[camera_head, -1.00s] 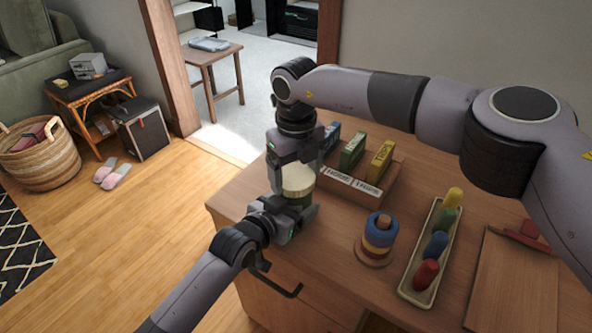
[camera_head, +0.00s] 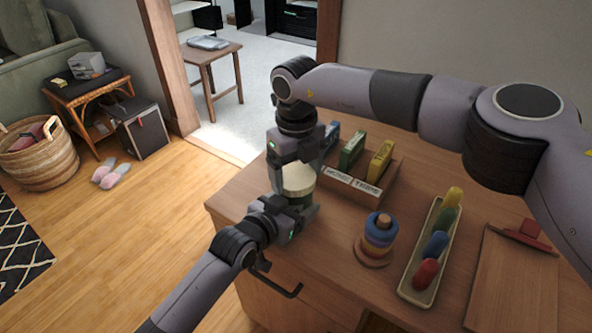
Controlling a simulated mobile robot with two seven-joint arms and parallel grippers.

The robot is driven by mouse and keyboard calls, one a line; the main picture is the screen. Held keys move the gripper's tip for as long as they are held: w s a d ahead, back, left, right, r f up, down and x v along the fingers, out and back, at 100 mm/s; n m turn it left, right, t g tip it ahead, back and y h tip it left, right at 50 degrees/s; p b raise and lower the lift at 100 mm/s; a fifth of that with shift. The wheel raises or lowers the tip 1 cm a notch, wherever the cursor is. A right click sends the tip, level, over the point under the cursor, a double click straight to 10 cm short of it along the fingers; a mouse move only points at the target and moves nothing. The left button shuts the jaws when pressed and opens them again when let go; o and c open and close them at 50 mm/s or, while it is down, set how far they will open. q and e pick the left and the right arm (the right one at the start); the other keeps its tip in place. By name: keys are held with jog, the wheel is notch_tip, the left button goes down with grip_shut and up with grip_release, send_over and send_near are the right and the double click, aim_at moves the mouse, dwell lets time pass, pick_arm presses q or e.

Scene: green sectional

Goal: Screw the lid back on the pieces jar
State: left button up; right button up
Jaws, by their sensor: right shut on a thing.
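The pieces jar (camera_head: 301,199) is at the left end of the wooden desk, with a dark green body mostly hidden by my grippers. Its pale cream lid (camera_head: 298,178) is on top of the body; whether the thread is engaged cannot be seen. My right gripper (camera_head: 295,178) comes down from above and is shut on the lid. My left gripper (camera_head: 304,211) is low at the jar body, with its fingers beside it. How tightly its fingers close is hidden.
Behind the jar a wooden holder (camera_head: 350,193) carries several coloured boxes. A ring stacker (camera_head: 378,240) and a long tray (camera_head: 412,294) of coloured pieces stand to the right. A wooden board (camera_head: 512,285) lies farther right. The desk's left edge is close to the jar.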

jog(key=shift+s+f, duration=0.4)
jog(key=shift+s, duration=0.15)
jog(key=shift+f, duration=0.35)
dwell(0.8)
jog(key=o, duration=0.7)
jog(key=shift+r, duration=0.1)
notch_tip(320, 180, up, 4)
jog(key=shift+f, duration=0.25)
jog(key=shift+w+r, duration=0.1)
jog(key=shift+r, duration=0.2)
jog(key=c, duration=0.5)
jog(key=shift+a+r, duration=0.1)
jog(key=shift+a, duration=0.05)
